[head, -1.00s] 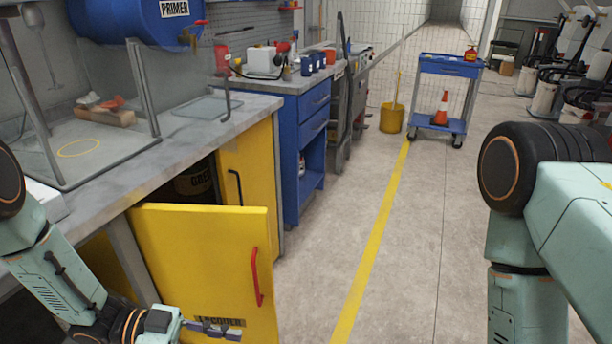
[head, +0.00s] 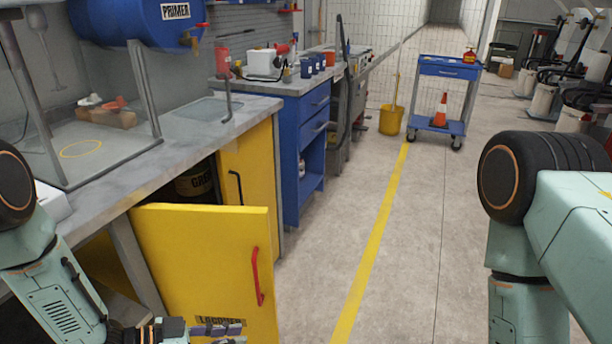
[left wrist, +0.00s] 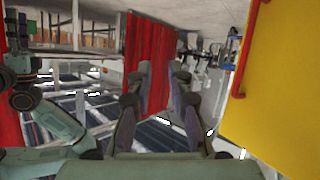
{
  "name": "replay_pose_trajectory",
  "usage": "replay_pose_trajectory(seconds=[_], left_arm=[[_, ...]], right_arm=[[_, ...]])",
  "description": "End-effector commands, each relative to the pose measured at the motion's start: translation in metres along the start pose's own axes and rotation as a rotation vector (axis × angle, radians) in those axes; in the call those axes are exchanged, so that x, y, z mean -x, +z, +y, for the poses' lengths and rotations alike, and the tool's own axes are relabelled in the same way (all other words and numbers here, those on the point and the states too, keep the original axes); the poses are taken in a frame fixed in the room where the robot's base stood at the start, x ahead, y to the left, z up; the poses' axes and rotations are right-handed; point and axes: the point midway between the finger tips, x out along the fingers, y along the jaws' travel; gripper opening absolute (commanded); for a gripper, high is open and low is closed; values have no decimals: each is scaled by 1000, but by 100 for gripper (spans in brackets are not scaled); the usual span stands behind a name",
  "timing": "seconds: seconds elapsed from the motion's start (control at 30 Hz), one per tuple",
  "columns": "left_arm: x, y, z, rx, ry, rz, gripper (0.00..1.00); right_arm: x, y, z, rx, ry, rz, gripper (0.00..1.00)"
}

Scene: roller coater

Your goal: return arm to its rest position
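My left arm (head: 62,300) comes in from the left, low in the head view. Its gripper (head: 222,330) is at the bottom edge, in front of the lower part of the open yellow cabinet door (head: 195,245), near the label. In the left wrist view the two fingers of the gripper (left wrist: 160,85) stand apart with nothing between them. The yellow door (left wrist: 275,90) and its red handle (left wrist: 250,45) are to the right of the fingers there. My right arm (head: 570,220) shows at the right; its gripper is out of view.
The grey worktop (head: 185,135) lies above the cabinet, where a dark drum (head: 197,182) shows inside. A blue drawer unit (head: 312,120), a yellow bucket (head: 391,120) and a blue cart (head: 450,68) stand farther back. The floor (head: 405,240) along the yellow line is clear.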

Motion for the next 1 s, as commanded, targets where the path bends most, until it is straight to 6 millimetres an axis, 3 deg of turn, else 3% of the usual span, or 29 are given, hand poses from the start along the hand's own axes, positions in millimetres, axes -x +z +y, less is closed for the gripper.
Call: replay_pose_trajectory(seconds=[0.17,0.37,0.57,0.7,0.9,1.0], left_arm=[[-2,32,2,207,-182,-126,19],[13,79,24,455,-372,-319,19],[49,128,71,696,-545,-554,19],[85,153,115,839,-659,-732,19],[130,167,168,945,-770,-924,19],[134,166,177,925,-758,-954,19]], right_arm=[[0,0,0,0,0,-1,43],[0,0,0,0,0,1,43],[0,0,0,0,0,-1,43],[0,0,0,0,0,-1,43],[0,0,0,0,0,0,43],[0,0,0,0,0,0,43]])
